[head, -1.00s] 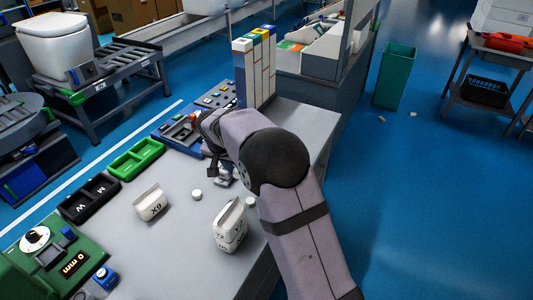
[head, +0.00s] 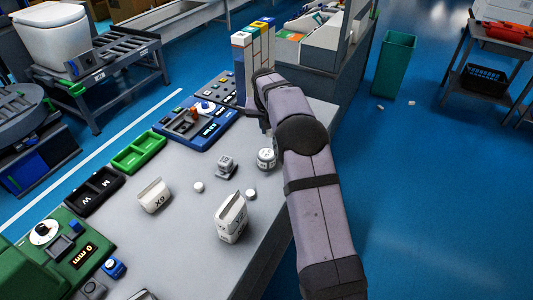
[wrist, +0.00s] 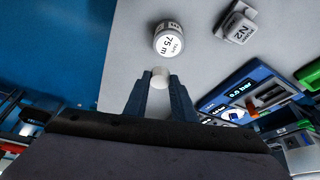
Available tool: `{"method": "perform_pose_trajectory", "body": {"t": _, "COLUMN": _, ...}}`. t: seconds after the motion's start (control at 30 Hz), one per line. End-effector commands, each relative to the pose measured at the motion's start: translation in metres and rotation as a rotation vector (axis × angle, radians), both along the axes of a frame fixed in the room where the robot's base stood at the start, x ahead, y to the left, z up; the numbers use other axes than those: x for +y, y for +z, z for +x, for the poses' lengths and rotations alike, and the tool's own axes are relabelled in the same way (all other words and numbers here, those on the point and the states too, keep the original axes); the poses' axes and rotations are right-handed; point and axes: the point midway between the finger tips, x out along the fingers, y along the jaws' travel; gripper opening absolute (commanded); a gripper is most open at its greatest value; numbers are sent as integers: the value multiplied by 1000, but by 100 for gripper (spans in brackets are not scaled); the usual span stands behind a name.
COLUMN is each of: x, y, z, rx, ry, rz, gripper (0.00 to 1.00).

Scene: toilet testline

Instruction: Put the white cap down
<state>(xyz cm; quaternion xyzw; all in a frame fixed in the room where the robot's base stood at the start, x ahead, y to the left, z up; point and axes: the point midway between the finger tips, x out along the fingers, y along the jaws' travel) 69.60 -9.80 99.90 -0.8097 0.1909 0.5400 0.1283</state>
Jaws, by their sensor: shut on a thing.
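In the wrist view, my gripper (wrist: 160,84) is shut on a small white cap (wrist: 160,74), held between its two dark fingertips. A white round tape (wrist: 168,40) marked 75 m is just beyond the cap; I cannot tell whether they touch. In the head view, my arm hides the gripper and the held cap. Two other small white caps lie on the grey table, one on the left (head: 198,187) and one on the right (head: 251,194).
The tape (head: 266,159) and a grey block marked N2 (head: 226,166) stand on the grey table (head: 180,240). Two white containers (head: 154,196) (head: 231,222) stand nearer. A blue device (head: 196,125), green tray (head: 138,152) and black tray (head: 95,191) line the left side.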

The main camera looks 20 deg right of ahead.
Motion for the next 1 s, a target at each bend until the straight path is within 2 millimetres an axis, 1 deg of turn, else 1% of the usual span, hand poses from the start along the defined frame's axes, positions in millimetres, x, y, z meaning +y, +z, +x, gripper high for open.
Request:
{"method": "perform_pose_trajectory", "body": {"t": 0.1, "x": 5, "y": 5, "z": 7, "rx": 0, "ry": 132, "rz": 2, "gripper": 3}}
{"method": "perform_pose_trajectory", "body": {"t": 0.3, "x": 6, "y": 6, "z": 9, "rx": 0, "ry": 296, "rz": 1, "gripper": 3}}
{"method": "perform_pose_trajectory", "body": {"t": 0.5, "x": 7, "y": 6, "z": 10, "rx": 2, "ry": 372, "rz": 0, "gripper": 3}}
{"method": "perform_pose_trajectory", "body": {"t": 0.67, "x": 7, "y": 5, "z": 9, "rx": 2, "ry": 386, "rz": -1, "gripper": 3}}
{"method": "perform_pose_trajectory", "body": {"t": 0.77, "x": 7, "y": 0, "z": 9, "rx": 5, "ry": 386, "rz": 0, "gripper": 3}}
{"method": "perform_pose_trajectory", "body": {"t": 0.87, "x": 7, "y": -13, "z": 9, "rx": 7, "ry": 385, "rz": 1, "gripper": 3}}
{"method": "perform_pose_trajectory", "body": {"t": 1.0, "x": 7, "y": -34, "z": 9, "rx": 6, "ry": 385, "rz": 1, "gripper": 3}}
